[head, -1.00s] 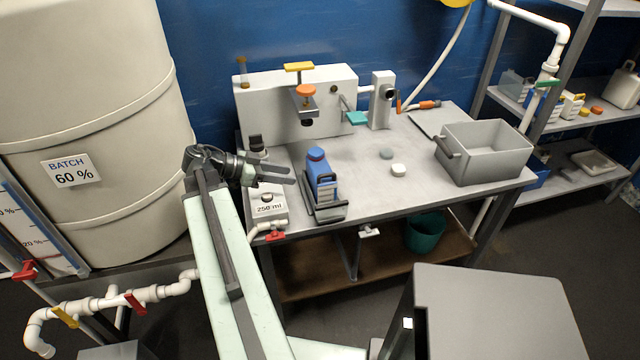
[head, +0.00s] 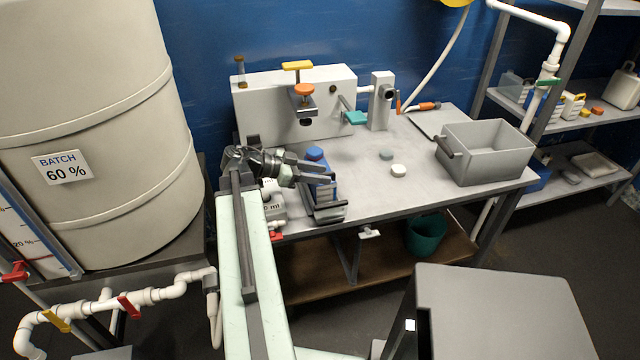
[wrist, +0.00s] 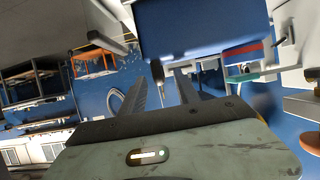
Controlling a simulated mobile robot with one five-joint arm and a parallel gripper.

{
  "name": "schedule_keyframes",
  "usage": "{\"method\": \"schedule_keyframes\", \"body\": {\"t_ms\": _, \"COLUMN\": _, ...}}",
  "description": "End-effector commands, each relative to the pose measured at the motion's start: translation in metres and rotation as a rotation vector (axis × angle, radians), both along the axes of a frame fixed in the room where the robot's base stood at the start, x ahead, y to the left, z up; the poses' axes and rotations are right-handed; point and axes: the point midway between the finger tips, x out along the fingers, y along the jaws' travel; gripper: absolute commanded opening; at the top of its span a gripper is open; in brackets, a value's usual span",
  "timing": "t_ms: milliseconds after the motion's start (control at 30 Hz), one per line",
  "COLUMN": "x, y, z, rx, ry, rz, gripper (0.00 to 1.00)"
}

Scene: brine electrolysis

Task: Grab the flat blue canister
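The flat blue canister (head: 315,154) stands upright on a dark holder (head: 330,214) near the front edge of the bench. It has a blue cap and a pale front panel. My gripper (head: 326,177) is level and overlaps the canister's upper left part in the head view, hiding some of it. Whether they touch cannot be told. In the wrist view the two dark fingers (wrist: 162,92) are apart with nothing held between them. A large blue shape (wrist: 190,32) lies above them there; I cannot tell whether it is the canister.
A grey bin (head: 484,153) stands at the bench's right end. A white disc (head: 398,170) and a grey disc (head: 386,155) lie right of the canister. A white block with valves (head: 262,105) stands behind. A 250 ml container (head: 275,208) is partly hidden by my arm.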

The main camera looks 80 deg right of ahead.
Motion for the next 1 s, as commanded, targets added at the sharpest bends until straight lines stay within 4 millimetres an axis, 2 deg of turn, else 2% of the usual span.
{"method": "schedule_keyframes", "body": {"t_ms": 100, "x": 0.0005, "y": 0.0, "z": 0.001, "rx": 0.0, "ry": 0.0, "rz": 0.001, "gripper": 0.38}}
{"method": "schedule_keyframes", "body": {"t_ms": 133, "x": 0.0006, "y": 0.0001, "z": 0.001, "rx": 0.0, "ry": 0.0, "rz": 0.001, "gripper": 0.35}}
{"method": "schedule_keyframes", "body": {"t_ms": 267, "x": 0.0006, "y": 0.0001, "z": 0.001, "rx": 0.0, "ry": 0.0, "rz": 0.001, "gripper": 0.0}}
{"method": "schedule_keyframes", "body": {"t_ms": 1000, "x": 0.0004, "y": 0.0, "z": 0.0009, "rx": 0.0, "ry": -0.001, "rz": 0.0, "gripper": 0.0}}
